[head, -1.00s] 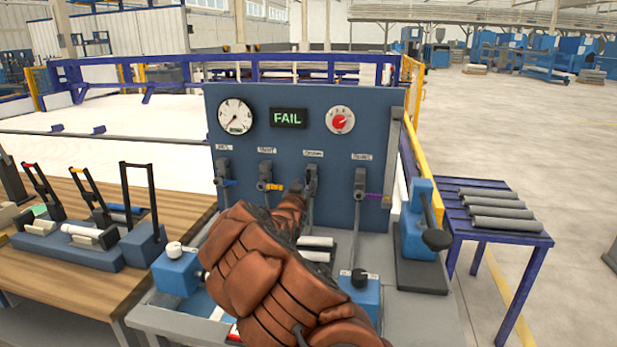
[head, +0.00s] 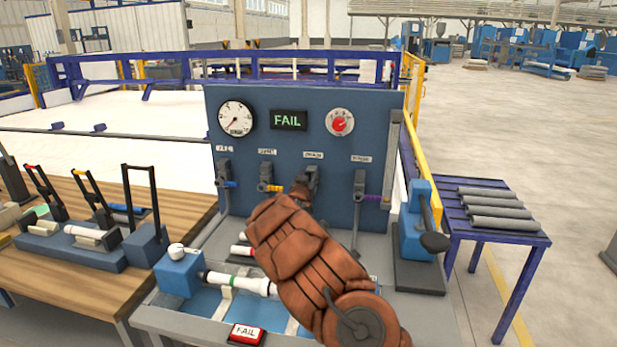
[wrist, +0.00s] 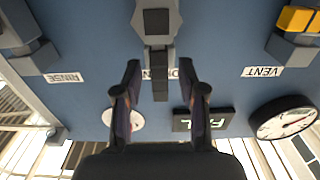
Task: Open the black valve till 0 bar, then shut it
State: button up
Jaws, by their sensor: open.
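The black valve (wrist: 158,75) is the third from the left on the blue panel. In the wrist view its black lever points from the grey valve body toward the panel label and lies between my two fingers, with a gap on each side. My gripper (wrist: 160,82) is open around the lever. In the head view my gripper (head: 303,187) and arm cover most of this valve. The white gauge (head: 236,119) at the panel's upper left has its needle toward the lower left; its reading is too small to tell. It also shows in the wrist view (wrist: 284,118).
A yellow-handled valve (head: 271,187) stands left of the black one and a purple-handled valve (head: 374,198) right. A display (head: 288,119) reads FAIL. A white pipe (head: 240,283) lies on the bench below. A blue press with a black lever (head: 434,241) stands at right.

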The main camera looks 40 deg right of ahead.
dwell(0.3)
grip_shut()
dwell(0.6)
